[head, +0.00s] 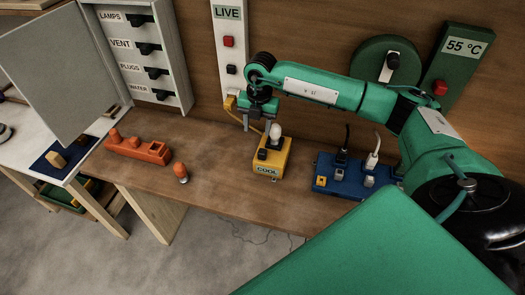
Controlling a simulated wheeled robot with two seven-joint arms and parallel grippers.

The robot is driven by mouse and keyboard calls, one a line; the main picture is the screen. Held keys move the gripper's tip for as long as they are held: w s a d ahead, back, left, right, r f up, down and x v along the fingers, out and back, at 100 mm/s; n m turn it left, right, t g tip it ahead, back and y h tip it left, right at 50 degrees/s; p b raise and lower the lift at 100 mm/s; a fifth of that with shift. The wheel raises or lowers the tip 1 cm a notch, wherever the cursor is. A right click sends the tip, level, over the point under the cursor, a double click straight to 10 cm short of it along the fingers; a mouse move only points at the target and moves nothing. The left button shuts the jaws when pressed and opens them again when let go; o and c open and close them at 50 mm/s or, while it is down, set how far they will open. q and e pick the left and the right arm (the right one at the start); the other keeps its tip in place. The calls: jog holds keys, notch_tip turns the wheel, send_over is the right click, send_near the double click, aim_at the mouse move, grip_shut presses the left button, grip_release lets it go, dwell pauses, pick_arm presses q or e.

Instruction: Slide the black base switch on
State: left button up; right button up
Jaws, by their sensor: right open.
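The yellow base (282,160) stands on the wooden bench and carries a "COOL" label on its front. A small black switch (262,154) sits on its left top, and a white bulb (275,131) stands upright behind it. Whether the switch is on or off is too small to tell. My right gripper (257,128) is open, fingers pointing down, above and just behind the left part of the base. It appears empty, and I cannot tell whether it touches anything. My left gripper is not in view.
A blue power strip (340,176) with plugs lies to the right. An orange block (138,149) and a small orange piece (181,172) lie to the left. The "LIVE" panel (229,60) and an open breaker box (143,50) are on the wall behind. Bench between is clear.

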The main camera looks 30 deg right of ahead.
aim_at(262, 151)
jog(key=shift+m+h, duration=0.3)
jog(key=shift+h, duration=0.1)
jog(key=f+p, duration=0.1)
jog(key=f, duration=0.3)
jog(key=d+f+p, duration=0.1)
jog(key=f+p, duration=0.1)
jog(key=f, duration=0.2)
jog(key=d+f+p, duration=0.1)
jog(key=f, duration=0.2)
jog(key=shift+f+p, duration=0.3)
jog(key=shift+f, duration=0.85)
